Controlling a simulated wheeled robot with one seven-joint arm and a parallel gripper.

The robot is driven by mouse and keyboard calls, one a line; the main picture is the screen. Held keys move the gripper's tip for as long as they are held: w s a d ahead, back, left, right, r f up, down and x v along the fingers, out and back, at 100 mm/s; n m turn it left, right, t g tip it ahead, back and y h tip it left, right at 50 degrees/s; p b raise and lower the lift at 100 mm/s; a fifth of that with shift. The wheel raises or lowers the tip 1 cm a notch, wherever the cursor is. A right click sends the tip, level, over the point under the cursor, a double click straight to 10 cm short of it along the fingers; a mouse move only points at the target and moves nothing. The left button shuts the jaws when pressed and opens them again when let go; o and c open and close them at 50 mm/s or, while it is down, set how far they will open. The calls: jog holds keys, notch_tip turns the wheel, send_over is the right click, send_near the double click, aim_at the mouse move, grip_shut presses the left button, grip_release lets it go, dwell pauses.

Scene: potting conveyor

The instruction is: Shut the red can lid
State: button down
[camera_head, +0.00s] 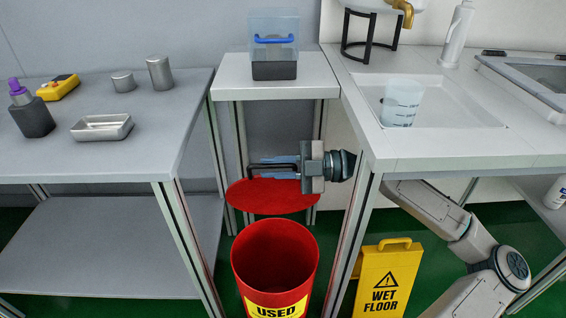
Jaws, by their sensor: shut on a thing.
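The red can (275,296), with a yellow "USED" label, stands on the floor in the gap between the tables. Its top is uncovered and I see into its dark inside. The round red lid (270,200) is beyond and above the can's rim, apart from the opening. A dark handle stands on the lid. My gripper (264,167) comes in from the right, level above the lid, with its fingers pointing left. It is shut on the lid handle. The fingers partly hide the handle, so the exact contact is hard to see.
A yellow wet floor sign (385,283) stands right of the can. The left table (150,150) and right counter (440,150) flank the gap. A small stand (320,82) with a blue-handled box (274,50) is behind. A clear beaker (402,103) sits in the counter's recess.

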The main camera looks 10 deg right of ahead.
jog(key=shift+s, duration=0.1)
dwell(0.3)
jog(key=c, duration=1.5)
grip_release()
jog(key=d+p, duration=0.1)
jog(key=d, duration=0.3)
jog(key=s+d+p, duration=0.1)
jog(key=d, duration=0.4)
jog(key=d+p, duration=0.1)
jog(key=d, duration=0.3)
jog(key=shift+s+d, duration=0.35)
jog(key=shift+d, duration=0.05)
